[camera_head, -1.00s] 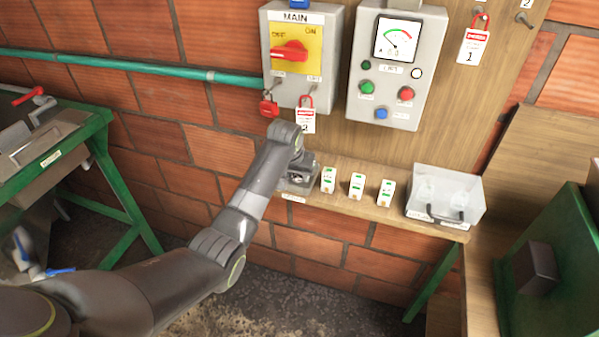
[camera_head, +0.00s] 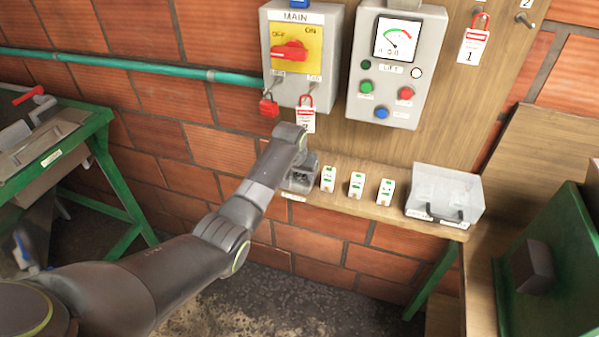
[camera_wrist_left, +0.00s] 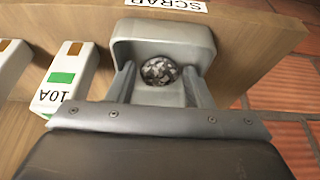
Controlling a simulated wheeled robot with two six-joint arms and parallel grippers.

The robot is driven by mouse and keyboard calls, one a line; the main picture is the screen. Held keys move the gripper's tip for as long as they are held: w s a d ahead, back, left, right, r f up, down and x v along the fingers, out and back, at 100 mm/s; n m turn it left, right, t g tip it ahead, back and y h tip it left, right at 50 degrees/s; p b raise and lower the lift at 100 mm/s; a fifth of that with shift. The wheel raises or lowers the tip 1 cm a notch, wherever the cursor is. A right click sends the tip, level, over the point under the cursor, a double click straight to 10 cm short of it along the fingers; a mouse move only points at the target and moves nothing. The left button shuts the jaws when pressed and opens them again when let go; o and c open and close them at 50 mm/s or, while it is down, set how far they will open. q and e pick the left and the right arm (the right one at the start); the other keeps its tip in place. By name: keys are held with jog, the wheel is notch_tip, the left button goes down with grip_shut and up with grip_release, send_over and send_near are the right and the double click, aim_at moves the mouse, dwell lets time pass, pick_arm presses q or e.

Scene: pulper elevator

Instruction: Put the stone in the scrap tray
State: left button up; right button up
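The stone (camera_wrist_left: 159,71) is a round, speckled grey lump in the left wrist view. It lies within the grey scrap tray (camera_wrist_left: 160,32), which has a SCRAP label beside it. My left gripper (camera_wrist_left: 160,78) reaches into the tray with a finger on each side of the stone. It looks open, with small gaps between the fingers and the stone. In the head view the scrap tray (camera_head: 300,184) stands at the left end of the wooden shelf, partly hidden by my left gripper (camera_head: 304,166). The stone cannot be made out there. My right gripper is not in view.
Several white breakers (camera_head: 357,185) stand on the shelf right of the tray, then a clear box (camera_head: 444,194). Above are the MAIN switch box (camera_head: 297,50), with a red padlock and tag hanging close over my wrist, and a meter panel (camera_head: 396,65).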

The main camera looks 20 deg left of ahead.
aim_at(300, 175)
pick_arm(q)
jog(key=shift+s+r, duration=0.15)
jog(key=shift+r, duration=0.55)
jog(key=shift+v, duration=1)
jog(key=s+b, duration=0.2)
jog(key=s, duration=1)
jog(key=shift+a, duration=0.2)
jog(key=shift+f, duration=0.1)
